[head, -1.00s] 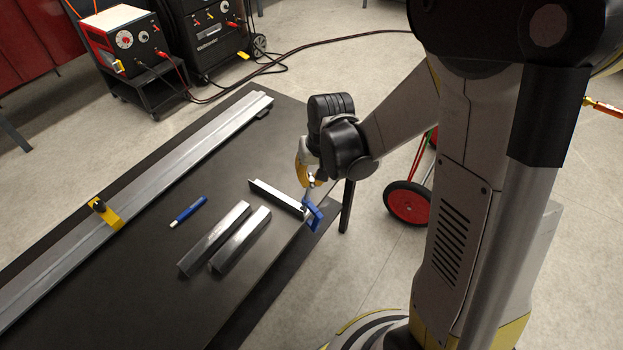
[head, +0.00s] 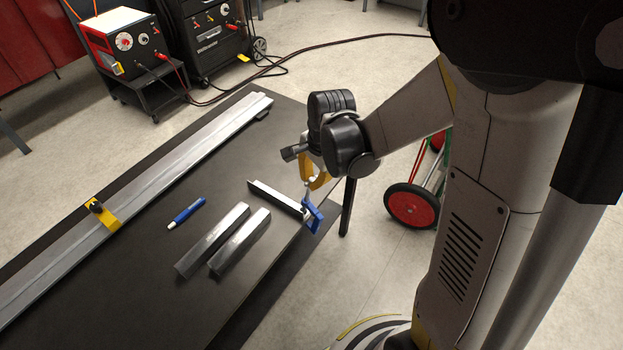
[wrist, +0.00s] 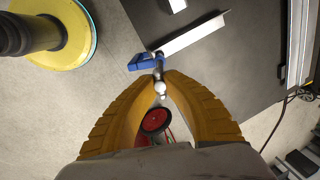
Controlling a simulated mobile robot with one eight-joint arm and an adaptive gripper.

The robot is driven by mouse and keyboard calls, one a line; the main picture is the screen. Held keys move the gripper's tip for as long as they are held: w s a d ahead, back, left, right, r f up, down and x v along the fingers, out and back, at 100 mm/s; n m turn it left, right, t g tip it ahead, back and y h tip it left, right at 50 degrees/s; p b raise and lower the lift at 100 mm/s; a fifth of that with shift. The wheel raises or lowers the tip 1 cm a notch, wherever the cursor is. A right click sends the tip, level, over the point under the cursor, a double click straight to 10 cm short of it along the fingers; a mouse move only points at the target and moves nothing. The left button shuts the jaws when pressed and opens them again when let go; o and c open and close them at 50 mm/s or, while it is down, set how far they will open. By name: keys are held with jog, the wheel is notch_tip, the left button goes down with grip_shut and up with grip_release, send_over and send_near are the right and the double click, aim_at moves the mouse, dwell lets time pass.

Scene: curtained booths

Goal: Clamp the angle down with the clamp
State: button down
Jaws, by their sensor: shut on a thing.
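The dark steel angle (head: 275,197) lies on the black table with its right end near the table's edge. It appears as a pale strip in the wrist view (wrist: 195,35). The blue clamp (head: 313,217) sits at that end of the angle, on the table's edge; its blue body also shows in the wrist view (wrist: 143,62). My gripper (head: 307,184) has yellow fingers closed on the clamp's silver screw end, seen between the fingertips in the wrist view (wrist: 160,78). Whether the clamp's jaw presses on the angle is too small to tell.
Two steel bars (head: 226,240) lie left of the angle, with a blue marker (head: 186,212) beyond them. A long rail (head: 150,170) with a yellow block (head: 103,213) runs along the table's far side. A red-wheeled cart (head: 412,205) stands past the right edge.

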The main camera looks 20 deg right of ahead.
jog(key=m, duration=0.5)
jog(key=shift+m+b, duration=0.3)
jog(key=shift+m, duration=0.1)
jog(key=m, duration=0.3)
jog(key=shift+m, duration=0.9)
jog(key=m+b, duration=0.1)
jog(key=m, duration=0.9)
jog(key=c, duration=1.5)
grip_release()
jog(key=shift+d, duration=0.1)
